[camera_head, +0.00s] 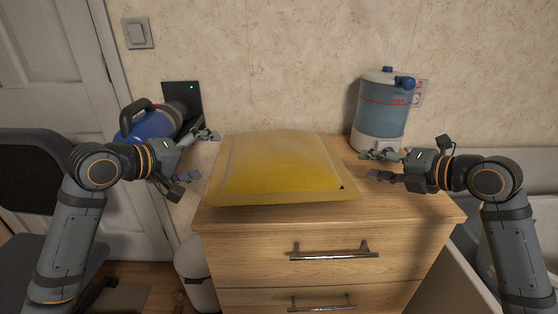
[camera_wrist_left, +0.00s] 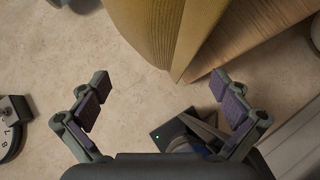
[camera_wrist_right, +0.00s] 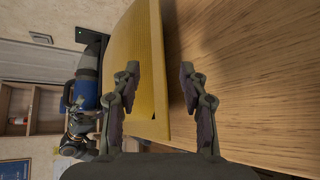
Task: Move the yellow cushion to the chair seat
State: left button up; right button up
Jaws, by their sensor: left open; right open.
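The yellow cushion (camera_head: 280,168) lies flat on top of the wooden drawer unit, its front edge reaching near the top's front edge. My left gripper (camera_head: 213,156) is open just left of the cushion, apart from it; the cushion also shows ahead in the left wrist view (camera_wrist_left: 165,30). My right gripper (camera_head: 372,165) is open just right of the cushion's edge. In the right wrist view the cushion edge (camera_wrist_right: 140,75) appears beyond and between the open fingers (camera_wrist_right: 158,75). A dark chair (camera_head: 30,160) stands at the left, largely hidden behind my left arm.
The drawer unit (camera_head: 420,205) has bare top at the right. A blue and white container (camera_head: 382,115) stands at its back right. A blue bottle-like device (camera_head: 150,122) is behind my left gripper. A white bin (camera_head: 193,270) stands left of the drawers.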

aim_at(231, 155)
pick_arm(q)
jog(key=x, duration=0.8)
jog(key=shift+w+d+f, duration=0.1)
jog(key=shift+w+d, duration=0.1)
jog(key=shift+d, duration=0.05)
pick_arm(e)
jog(key=x, duration=0.8)
jog(key=shift+w+a+f, duration=0.1)
jog(key=shift+w+a, duration=0.05)
jog(key=shift+a, duration=0.05)
pick_arm(q)
jog(key=c, duration=1)
pick_arm(e)
grip_shut()
pick_arm(q)
jog(key=c, duration=0.3)
